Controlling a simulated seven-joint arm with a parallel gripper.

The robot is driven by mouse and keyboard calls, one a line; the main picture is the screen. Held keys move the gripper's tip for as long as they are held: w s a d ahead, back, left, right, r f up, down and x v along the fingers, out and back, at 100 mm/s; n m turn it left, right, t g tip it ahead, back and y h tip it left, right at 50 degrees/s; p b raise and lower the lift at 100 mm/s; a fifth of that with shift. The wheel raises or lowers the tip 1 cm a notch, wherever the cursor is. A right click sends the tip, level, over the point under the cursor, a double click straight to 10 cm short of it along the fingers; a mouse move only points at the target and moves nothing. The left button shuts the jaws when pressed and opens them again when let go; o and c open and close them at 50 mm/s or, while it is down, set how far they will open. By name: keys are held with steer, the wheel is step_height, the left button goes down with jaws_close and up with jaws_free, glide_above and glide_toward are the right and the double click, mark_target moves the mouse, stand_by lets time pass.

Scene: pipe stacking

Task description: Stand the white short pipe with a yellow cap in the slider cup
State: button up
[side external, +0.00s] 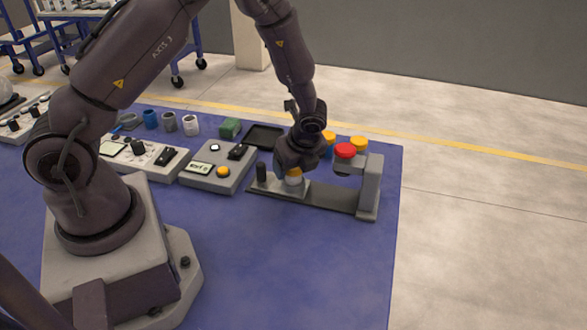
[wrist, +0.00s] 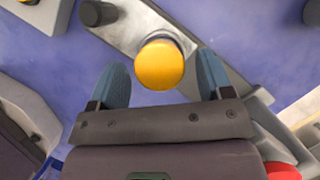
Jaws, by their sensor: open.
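The yellow-capped pipe (wrist: 160,66) stands on the slider, seen almost straight from above in the wrist view. In the side view its yellow band (side external: 294,173) shows just under my gripper (side external: 293,166), and the white part below is small. The slider cup is mostly hidden by the cap and gripper; the pipe appears upright in it. The slider carriage (wrist: 130,25) is a light metal plate on a dark rail (side external: 330,199). In the wrist view my gripper (wrist: 162,62) is open, its two blue fingers on either side of the cap, with gaps visible.
A grey post with a red button (side external: 345,150) rises at the rail's right end. A black knob (side external: 261,172) stands at the left. Yellow-capped pieces (side external: 358,143) stand behind. A control box (side external: 217,167) and black tray (side external: 265,137) lie left and behind. The front mat is clear.

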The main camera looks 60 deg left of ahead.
steer(key=s+d+r+n+t+h, duration=0.1)
steer(key=s+d+r+n, duration=0.15)
steer(key=r, duration=0.55)
steer(key=s+d+r+n+t, duration=0.1)
steer(key=s+r+n, duration=0.1)
steer(key=r+n, duration=0.35)
steer(key=s+d+r+n+h, duration=0.1)
steer(key=s+d+r, duration=0.15)
steer(key=r, duration=0.65)
steer(key=s+d+r+n+t+h, duration=0.2)
steer(key=s+r+n, duration=0.4)
steer(key=s+n, duration=0.3)
steer(key=shift+s+d+r+t, duration=0.2)
steer(key=shift+s+r+t, duration=0.05)
steer(key=shift+s+t, duration=0.65)
